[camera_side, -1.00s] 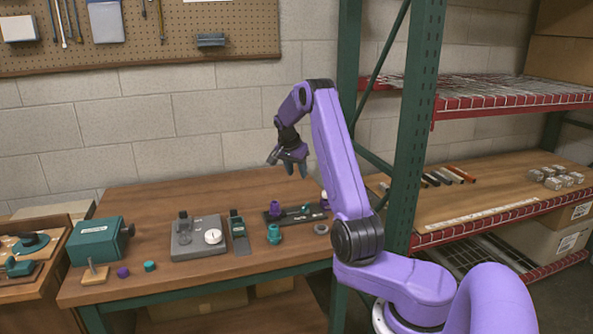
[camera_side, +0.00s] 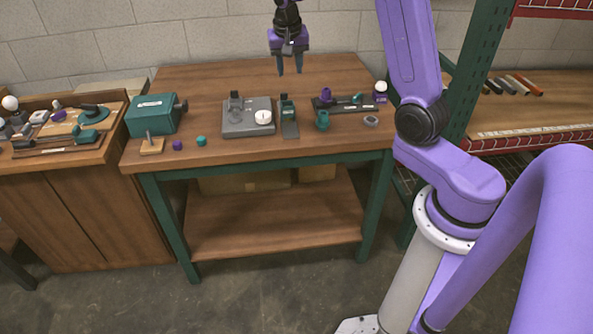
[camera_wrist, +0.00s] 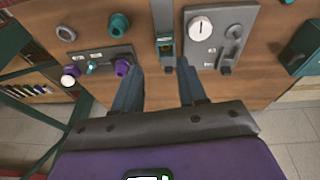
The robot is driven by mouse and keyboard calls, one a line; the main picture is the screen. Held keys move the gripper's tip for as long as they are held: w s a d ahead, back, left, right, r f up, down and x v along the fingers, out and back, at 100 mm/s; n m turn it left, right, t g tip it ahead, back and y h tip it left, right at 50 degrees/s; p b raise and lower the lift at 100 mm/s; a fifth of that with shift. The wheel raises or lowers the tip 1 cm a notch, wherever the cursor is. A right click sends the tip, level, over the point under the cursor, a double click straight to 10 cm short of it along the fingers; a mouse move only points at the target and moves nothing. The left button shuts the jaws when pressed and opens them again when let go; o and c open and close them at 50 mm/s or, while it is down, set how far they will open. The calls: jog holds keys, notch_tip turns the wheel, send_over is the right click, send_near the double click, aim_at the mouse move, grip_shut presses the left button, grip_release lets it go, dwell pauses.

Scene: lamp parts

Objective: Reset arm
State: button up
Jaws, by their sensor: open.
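My gripper (camera_side: 289,70) hangs above the back of the workbench, fingers pointing down, open and empty. In the wrist view its two fingers (camera_wrist: 159,75) are apart with nothing between them. On the bench below are a grey fixture (camera_side: 235,130) with a white dial (camera_side: 263,117), a narrow dark stand (camera_side: 289,128) with a teal top, and a dark rail (camera_side: 340,108) carrying a purple part (camera_side: 326,94). A teal cup-like part (camera_side: 322,121) and a grey ring (camera_side: 371,121) stand in front of the rail. A white bulb (camera_side: 380,86) sits on a purple base at the right.
A teal box (camera_side: 155,114) with a side knob stands at the bench's left, near a pegged wooden block (camera_side: 152,147). Small purple (camera_side: 177,146) and teal (camera_side: 201,141) pieces lie nearby. A green shelf post (camera_side: 482,75) rises at right. The bench's back is clear.

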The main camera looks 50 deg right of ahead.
jog(key=s+a+r+n+y, duration=0.1)
jog(key=s+a+n, duration=0.4)
jog(key=s+a, duration=0.3)
jog(key=s+a+n+y, duration=0.1)
jog(key=s+a+n, duration=0.4)
jog(key=a, duration=0.5)
jog(key=s+a+n+g+y, duration=0.1)
jog(key=s+n, duration=0.9)
jog(key=s, duration=1.1)
jog(key=shift+a+f, duration=0.45)
jog(key=shift+a, duration=0.4)
jog(key=shift+o, duration=1.3)
jog(key=shift+s+d+n, duration=0.1)
jog(key=shift+s+n, duration=0.3)
jog(key=o, duration=0.8)
jog(key=w, duration=0.5)
jog(key=shift+d+r, duration=0.15)
jog(key=shift+r, duration=0.25)
jog(key=shift+o, duration=0.2)
jog(key=w+d+r+m, duration=0.2)
jog(key=w+d, duration=1.3)
jog(key=w, duration=0.2)
jog(key=s+d+f+m, duration=0.1)
jog(key=s+d, duration=0.2)
jog(key=d, duration=2.6)
notch_tip(320, 180, down, 10)
jog(key=shift+s+g, duration=0.2)
jog(key=shift+g, duration=0.1)
